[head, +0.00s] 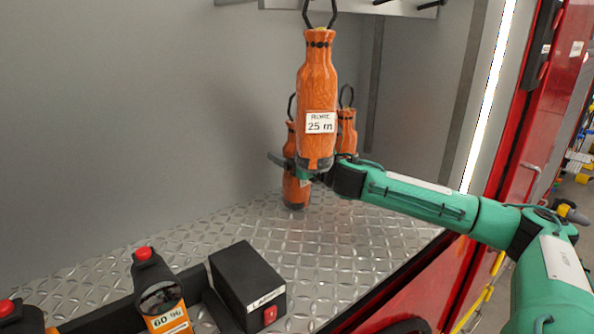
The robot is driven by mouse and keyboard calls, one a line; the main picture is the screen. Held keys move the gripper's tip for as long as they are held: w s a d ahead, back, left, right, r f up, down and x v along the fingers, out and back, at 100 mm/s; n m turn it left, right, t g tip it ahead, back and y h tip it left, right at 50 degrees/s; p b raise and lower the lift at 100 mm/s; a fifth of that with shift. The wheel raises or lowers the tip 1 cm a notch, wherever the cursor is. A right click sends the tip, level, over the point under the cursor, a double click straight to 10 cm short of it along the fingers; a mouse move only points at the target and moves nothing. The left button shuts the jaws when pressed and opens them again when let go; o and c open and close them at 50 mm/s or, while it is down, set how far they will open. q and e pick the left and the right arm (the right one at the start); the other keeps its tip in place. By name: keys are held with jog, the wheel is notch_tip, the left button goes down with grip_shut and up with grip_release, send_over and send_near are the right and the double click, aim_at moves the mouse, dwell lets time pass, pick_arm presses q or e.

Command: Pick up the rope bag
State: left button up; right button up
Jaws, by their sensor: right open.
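An orange rope bag (318,85) with a white "25 m" label hangs upright by its black loop at the top centre of the head view. Two more orange bags stand or hang behind it, one at its lower left (296,188) and one at its right (347,130), both partly hidden. My right gripper (300,165) is at the lower end of the front bag, its arm coming in from the right. It is open, with one dark finger showing left of the bag. The bag hides part of the gripper, and I cannot tell whether they touch. My left gripper is out of view.
A metal rail with black hooks (405,6) runs along the top. The diamond-plate floor (385,235) is mostly clear. A black box with a red switch (247,285) and a black device with a red button (155,282) are at the front left. Grey walls enclose the compartment.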

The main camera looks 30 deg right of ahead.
jog(key=c, duration=1.4)
jog(key=shift+r, duration=0.1)
jog(key=shift+c, duration=1.4)
jog(key=shift+w+d+r, duration=0.1)
